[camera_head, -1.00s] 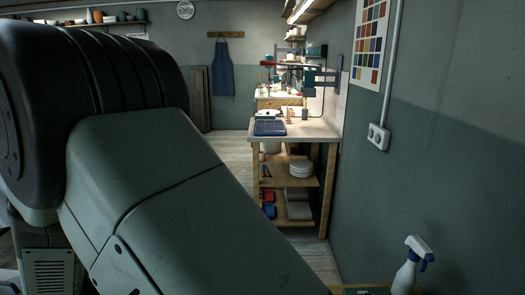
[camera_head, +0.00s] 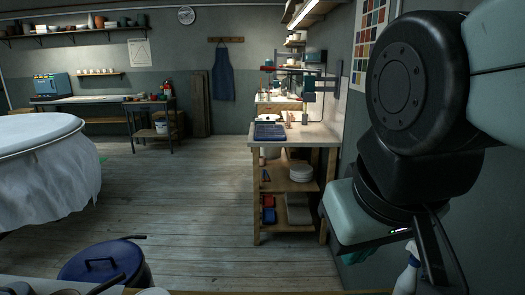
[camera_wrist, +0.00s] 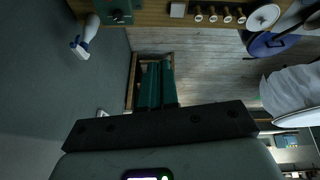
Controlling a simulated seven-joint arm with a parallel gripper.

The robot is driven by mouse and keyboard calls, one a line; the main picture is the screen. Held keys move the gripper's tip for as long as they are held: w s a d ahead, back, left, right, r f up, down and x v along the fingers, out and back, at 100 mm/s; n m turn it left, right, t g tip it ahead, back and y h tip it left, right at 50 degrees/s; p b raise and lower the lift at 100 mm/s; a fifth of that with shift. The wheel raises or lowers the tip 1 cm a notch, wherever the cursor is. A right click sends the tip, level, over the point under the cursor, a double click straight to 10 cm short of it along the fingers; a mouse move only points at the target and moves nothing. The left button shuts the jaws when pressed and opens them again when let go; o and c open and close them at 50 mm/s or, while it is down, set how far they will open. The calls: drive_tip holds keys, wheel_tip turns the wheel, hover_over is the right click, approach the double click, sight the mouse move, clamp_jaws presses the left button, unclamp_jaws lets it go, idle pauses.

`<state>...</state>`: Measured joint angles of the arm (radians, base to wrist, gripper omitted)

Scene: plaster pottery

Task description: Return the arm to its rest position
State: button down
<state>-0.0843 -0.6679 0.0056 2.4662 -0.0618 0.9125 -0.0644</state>
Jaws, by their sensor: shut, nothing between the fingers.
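My arm is folded up at the right of the head view. The hand hangs below the dark wrist joint, with a small teal part of my gripper (camera_head: 358,256) showing under it. In the wrist view, the two teal fingers of my gripper (camera_wrist: 156,66) lie side by side, shut and empty. They point over the floor beside the wall and seem to touch nothing.
A white spray bottle (camera_head: 408,273) stands close below my arm, and the wall is just right of it. A wooden workbench (camera_head: 313,137) stands ahead. A blue lidded pot (camera_head: 83,272) and a cloth-draped round basin (camera_head: 45,185) are left. The middle floor is clear.

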drive_tip(key=shift+s+d+r+m+t, duration=0.15)
drive_tip(key=shift+s+m, duration=0.15)
drive_tip(key=shift+m, duration=0.1)
drive_tip(key=shift+s+d+r+m+t, duration=0.1)
drive_tip(key=shift+s+r+m+t, duration=0.05)
drive_tip(key=shift+s+m, duration=0.2)
drive_tip(key=c, duration=1.8)
unclamp_jaws()
drive_tip(key=shift+w, duration=0.1)
